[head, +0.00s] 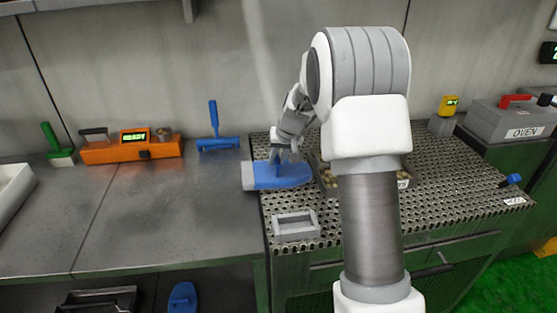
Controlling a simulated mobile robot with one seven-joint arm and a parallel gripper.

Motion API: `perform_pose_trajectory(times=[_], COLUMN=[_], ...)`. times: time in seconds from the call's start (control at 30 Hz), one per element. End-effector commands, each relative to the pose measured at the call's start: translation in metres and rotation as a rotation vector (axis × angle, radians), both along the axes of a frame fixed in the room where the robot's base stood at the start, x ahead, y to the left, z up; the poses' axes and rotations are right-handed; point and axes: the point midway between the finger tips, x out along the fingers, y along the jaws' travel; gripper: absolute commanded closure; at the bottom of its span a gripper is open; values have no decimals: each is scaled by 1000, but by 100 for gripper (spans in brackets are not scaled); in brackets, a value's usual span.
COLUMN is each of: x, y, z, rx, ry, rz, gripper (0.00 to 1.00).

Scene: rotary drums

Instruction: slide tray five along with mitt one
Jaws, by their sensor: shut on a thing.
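A blue mitt (282,176) with a pale grey cuff lies flat at the left edge of the perforated metal top (440,200). My gripper (281,157) reaches down from above and is shut on the mitt. A shallow tray (325,182) with small brownish pieces in it sits just right of the mitt. My arm hides most of the tray, and its number cannot be read. A small white label (403,183) shows at its right end. I cannot tell whether the mitt touches the tray.
A grey rectangular frame (296,224) lies in front of the mitt. An orange device (131,149) and a blue scraper-like tool (217,140) stand at the back left. A grey box marked OVEN (510,122) is at the right. The left steel counter (160,215) is mostly clear.

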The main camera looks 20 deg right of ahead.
Motion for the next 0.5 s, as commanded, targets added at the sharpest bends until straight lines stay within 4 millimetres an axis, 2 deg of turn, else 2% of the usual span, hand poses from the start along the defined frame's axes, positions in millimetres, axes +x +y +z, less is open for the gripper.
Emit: perform_pose_trajectory(times=[0.5], x=[2], y=[12], z=[32], rx=[0], ry=[-1], rz=[0], gripper=[100])
